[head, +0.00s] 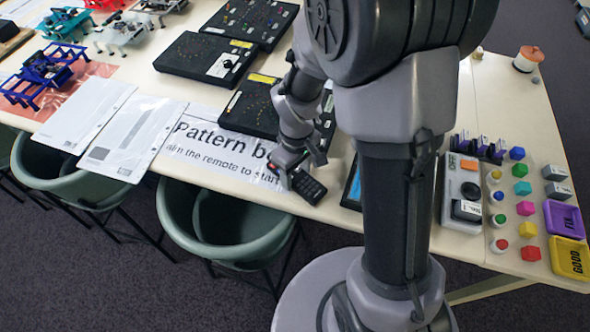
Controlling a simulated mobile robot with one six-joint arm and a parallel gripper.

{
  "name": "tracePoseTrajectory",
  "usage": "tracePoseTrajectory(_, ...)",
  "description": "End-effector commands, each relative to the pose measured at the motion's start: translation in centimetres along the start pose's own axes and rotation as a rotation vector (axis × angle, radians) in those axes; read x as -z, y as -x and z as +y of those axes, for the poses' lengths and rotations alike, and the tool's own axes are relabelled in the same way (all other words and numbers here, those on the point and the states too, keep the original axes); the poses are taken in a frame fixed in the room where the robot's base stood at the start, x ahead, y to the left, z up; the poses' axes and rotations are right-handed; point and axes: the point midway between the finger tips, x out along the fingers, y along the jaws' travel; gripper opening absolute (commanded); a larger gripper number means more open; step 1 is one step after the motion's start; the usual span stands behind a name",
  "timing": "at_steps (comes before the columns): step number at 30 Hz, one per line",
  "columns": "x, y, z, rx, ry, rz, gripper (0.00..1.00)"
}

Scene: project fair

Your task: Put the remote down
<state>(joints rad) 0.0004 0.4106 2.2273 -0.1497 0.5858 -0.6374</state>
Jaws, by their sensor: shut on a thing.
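The remote (308,187) is a dark handset with rows of small buttons, near the table's front edge, just right of the "Pattern" sign (225,165). My gripper (293,172) is shut on the remote's upper left end and hides that end. The remote is tilted in the picture, its free end pointing to the lower right. I cannot tell whether it touches the tabletop or hangs just above it.
Dark pattern boards (206,57) lie behind the sign. A green chair (230,225) stands below the front edge. White folders (132,135) lie to the left. Coloured blocks and trays (565,220) fill the right end. Bare tabletop (335,195) shows right of the remote.

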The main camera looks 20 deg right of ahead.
Motion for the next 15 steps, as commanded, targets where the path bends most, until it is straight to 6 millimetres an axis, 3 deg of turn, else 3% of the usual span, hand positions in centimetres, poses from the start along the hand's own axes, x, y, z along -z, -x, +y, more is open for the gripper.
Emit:
tracePoseTrajectory(10, 0.02, -0.42, 0.0, -0.001, 0.0, 0.002, 0.06)
tracePoseTrajectory(11, 0.02, -0.31, -0.01, -0.001, 0.0, 0.001, 0.58)
tracePoseTrajectory(13, 0.02, -0.26, -0.01, -0.001, 0.0, 0.001, 0.72)
tracePoseTrajectory(15, 0.02, -0.25, -0.01, -0.001, 0.0, 0.001, 0.74)
